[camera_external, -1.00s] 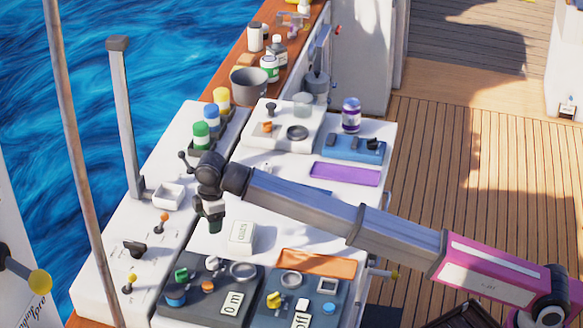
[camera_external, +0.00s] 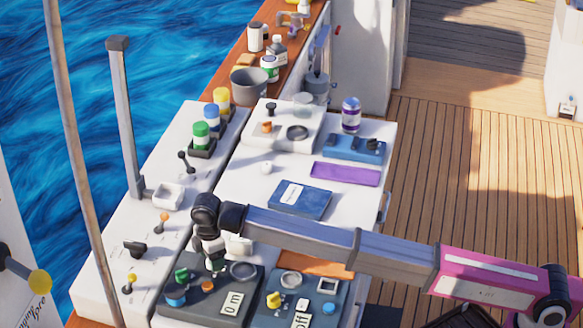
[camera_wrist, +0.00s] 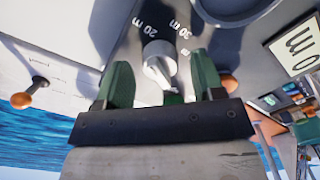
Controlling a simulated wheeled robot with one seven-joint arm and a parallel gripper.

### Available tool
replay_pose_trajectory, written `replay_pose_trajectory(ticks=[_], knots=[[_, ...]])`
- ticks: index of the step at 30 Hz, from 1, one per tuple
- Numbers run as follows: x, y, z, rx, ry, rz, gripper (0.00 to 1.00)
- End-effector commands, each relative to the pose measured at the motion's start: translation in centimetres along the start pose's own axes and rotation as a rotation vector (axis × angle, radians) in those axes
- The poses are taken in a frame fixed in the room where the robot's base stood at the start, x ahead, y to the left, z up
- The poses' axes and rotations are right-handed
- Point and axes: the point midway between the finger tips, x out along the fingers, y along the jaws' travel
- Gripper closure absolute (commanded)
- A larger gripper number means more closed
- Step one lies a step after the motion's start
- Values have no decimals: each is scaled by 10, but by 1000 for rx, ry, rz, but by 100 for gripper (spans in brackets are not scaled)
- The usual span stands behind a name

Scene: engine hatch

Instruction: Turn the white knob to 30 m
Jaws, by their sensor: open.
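The white knob (camera_wrist: 160,62) shows in the wrist view on the dark grey panel (camera_external: 200,312), with "20 m" and "30 m" printed beyond it. A ridge runs across its top; I cannot tell exactly which mark it points to. My gripper (camera_wrist: 162,78) is open, with one green finger on each side of the knob and visible gaps between. In the external view my gripper (camera_external: 214,263) is low over the panel's back and hides the knob. A display plate (camera_external: 232,302) on the panel reads "0 m".
On the same panel are a green switch (camera_external: 182,274), a brown-orange knob (camera_external: 207,286), a blue button (camera_external: 175,298) and a round grey dial (camera_external: 243,270). A white block (camera_external: 238,244) stands just behind. A blue panel (camera_external: 300,285) with controls is to the right.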

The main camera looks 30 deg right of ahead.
Motion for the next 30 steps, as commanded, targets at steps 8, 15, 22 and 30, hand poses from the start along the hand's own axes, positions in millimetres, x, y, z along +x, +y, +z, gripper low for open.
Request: replay_pose_trajectory(ticks=[8,15,22,30], knots=[[8,0,0,0,0,0,38],[8,0,0,0,0,0,71],[8,0,0,2,0,0,87],[8,0,0,68,0,0,87]])
